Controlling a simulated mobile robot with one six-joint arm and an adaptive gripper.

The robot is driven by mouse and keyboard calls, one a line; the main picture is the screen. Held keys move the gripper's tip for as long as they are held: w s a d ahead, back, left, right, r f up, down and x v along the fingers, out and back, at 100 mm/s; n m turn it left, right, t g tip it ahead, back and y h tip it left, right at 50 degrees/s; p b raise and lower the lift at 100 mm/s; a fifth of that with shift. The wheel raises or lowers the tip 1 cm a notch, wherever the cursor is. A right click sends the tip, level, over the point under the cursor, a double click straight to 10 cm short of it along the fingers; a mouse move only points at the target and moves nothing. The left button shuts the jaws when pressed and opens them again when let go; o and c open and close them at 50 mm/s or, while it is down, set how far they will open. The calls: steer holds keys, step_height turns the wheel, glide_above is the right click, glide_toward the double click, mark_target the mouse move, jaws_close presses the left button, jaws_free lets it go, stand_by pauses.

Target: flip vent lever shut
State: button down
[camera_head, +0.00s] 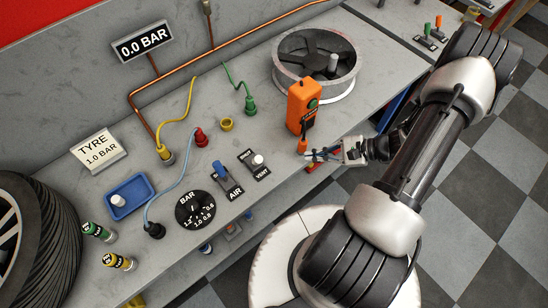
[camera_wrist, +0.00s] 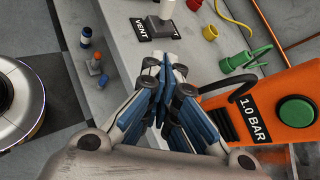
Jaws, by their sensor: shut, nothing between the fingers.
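The vent lever (camera_head: 258,160) is a white-tipped lever on a small dark plate marked VENT, near the front edge of the bench. In the wrist view the lever (camera_wrist: 166,10) shows at the top, cut by the frame edge, above a grey base and the VENT label (camera_wrist: 143,29). I cannot tell its exact tilt. My gripper (camera_head: 312,156) is to the right of the lever in the head view, in front of the orange device. In the wrist view its blue-padded fingers (camera_wrist: 164,66) are closed together, empty, and apart from the lever.
The orange device (camera_head: 301,105) with a green button stands close beside my gripper. The blue AIR lever (camera_head: 220,173) and the BAR dial (camera_head: 195,210) sit left of the vent. A sign (camera_head: 142,42) reads 0.0 BAR. A round fan housing (camera_head: 315,62) stands behind.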

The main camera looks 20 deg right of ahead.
mark_target(256, 160)
steer(key=b+x, duration=0.2)
steer(key=x, duration=0.8)
steer(key=shift+a+f, duration=0.2)
steer(key=shift+f, duration=0.05)
steer(key=shift+w+a+r, duration=0.2)
steer(key=shift+a+r, duration=0.05)
steer(key=shift+a, duration=0.3)
steer(key=shift+w+a+r, duration=0.2)
steer(key=shift+a+r, duration=0.05)
steer(key=shift+a, duration=0.3)
steer(key=shift+w+a+r, duration=0.1)
steer(key=shift+a+r, duration=0.05)
steer(key=shift+a, duration=0.35)
